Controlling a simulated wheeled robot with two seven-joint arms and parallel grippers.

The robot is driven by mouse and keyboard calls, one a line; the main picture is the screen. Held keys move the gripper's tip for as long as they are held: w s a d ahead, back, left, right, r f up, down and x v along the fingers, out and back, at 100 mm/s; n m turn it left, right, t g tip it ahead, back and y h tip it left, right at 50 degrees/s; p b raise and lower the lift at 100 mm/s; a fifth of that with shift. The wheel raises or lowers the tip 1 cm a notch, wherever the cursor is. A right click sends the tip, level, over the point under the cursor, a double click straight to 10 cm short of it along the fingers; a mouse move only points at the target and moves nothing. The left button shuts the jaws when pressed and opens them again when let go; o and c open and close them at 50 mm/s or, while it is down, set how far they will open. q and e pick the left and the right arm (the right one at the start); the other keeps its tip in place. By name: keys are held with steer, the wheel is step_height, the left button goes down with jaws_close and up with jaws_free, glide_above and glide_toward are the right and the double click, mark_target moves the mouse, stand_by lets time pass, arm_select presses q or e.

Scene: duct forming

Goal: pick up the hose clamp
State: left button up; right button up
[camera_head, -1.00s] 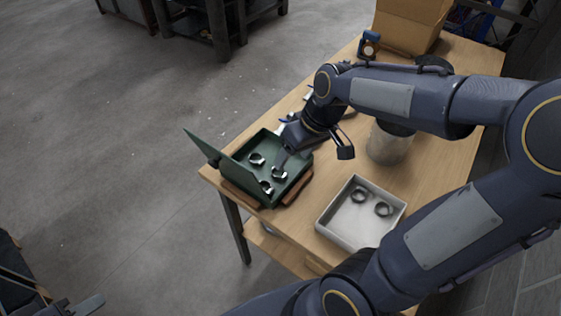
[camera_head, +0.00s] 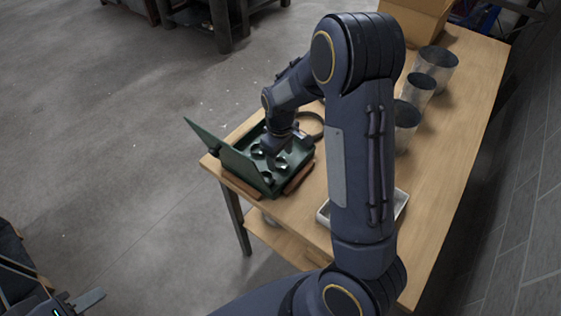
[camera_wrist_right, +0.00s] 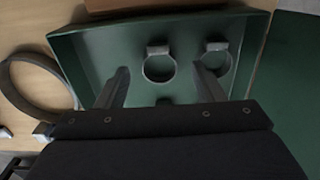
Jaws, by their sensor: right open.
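An open green case (camera_head: 230,165) stands at the table's left corner with several ring-shaped hose clamps inside. One clamp (camera_head: 257,151) shows left of my right gripper (camera_head: 275,150), which reaches down into the case. In the right wrist view, my right gripper (camera_wrist_right: 160,70) is open and empty. One hose clamp (camera_wrist_right: 158,66) shows in the gap ahead of its fingertips, and another clamp (camera_wrist_right: 216,60) lies just right of the right finger. Whether the fingers touch a clamp I cannot tell. My left gripper (camera_head: 88,300) is partly in view at the lower left, away from the table.
A large ring (camera_head: 310,125) lies beside the case. A white tray (camera_head: 402,203) is mostly hidden behind my right arm. Several grey cups, one of them here (camera_head: 437,72), stand at the right, with a cardboard box (camera_head: 415,18) behind. The table's right front is clear.

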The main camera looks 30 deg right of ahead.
step_height(320, 180, down, 2)
steer(key=c, duration=1.1)
steer(key=shift+o, duration=0.2)
steer(key=shift+r, duration=0.1)
